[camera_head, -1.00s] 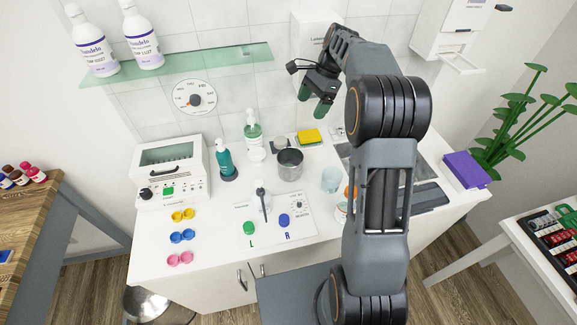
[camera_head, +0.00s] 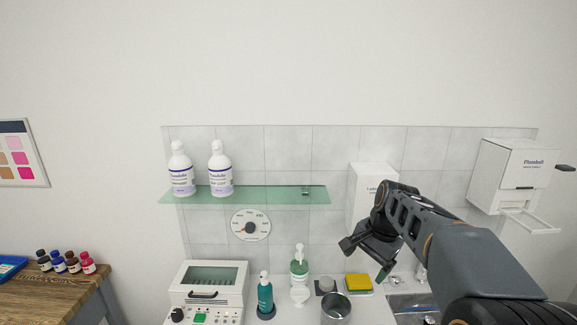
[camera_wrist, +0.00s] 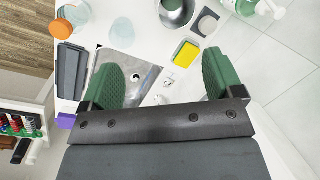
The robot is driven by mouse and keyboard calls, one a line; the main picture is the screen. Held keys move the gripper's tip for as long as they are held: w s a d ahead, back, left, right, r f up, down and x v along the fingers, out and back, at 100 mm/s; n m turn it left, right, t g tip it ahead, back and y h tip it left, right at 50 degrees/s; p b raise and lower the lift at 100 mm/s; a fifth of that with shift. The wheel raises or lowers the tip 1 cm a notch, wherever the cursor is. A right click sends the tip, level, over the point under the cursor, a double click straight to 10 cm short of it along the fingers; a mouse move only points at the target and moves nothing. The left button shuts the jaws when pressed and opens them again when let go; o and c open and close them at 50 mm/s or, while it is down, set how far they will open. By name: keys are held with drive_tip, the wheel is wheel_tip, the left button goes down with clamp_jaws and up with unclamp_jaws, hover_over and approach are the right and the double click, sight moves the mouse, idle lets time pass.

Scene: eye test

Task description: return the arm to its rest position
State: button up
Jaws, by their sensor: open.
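My gripper (camera_head: 384,268) is at the right in the head view, in front of the tiled wall and above the counter. Its jaws are largely hidden there by my wrist. In the wrist view my gripper (camera_wrist: 163,76) shows two green padded fingers spread wide apart. Nothing is between them; the sink (camera_wrist: 128,66) and the counter show below. My arm reaches in from the lower right of the head view, bent at the elbow.
A yellow sponge (camera_head: 358,284), a metal cup (camera_head: 336,309) and pump bottles (camera_head: 299,268) stand on the counter. A glass shelf (camera_head: 270,195) holds two white bottles. A white box (camera_head: 368,190) is behind my gripper. A wall dispenser (camera_head: 515,175) is at the right.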

drive_tip(key=s+a+f+n+t+h, duration=0.1)
drive_tip(key=s+n+t, duration=0.1)
drive_tip(key=s+n, duration=0.3)
drive_tip(key=s+a+f+n+t+h, duration=0.1)
drive_tip(key=s+n, duration=0.4)
drive_tip(key=s, duration=0.6)
drive_tip(key=shift+f+t, duration=0.4)
drive_tip(key=shift+f, duration=0.35)
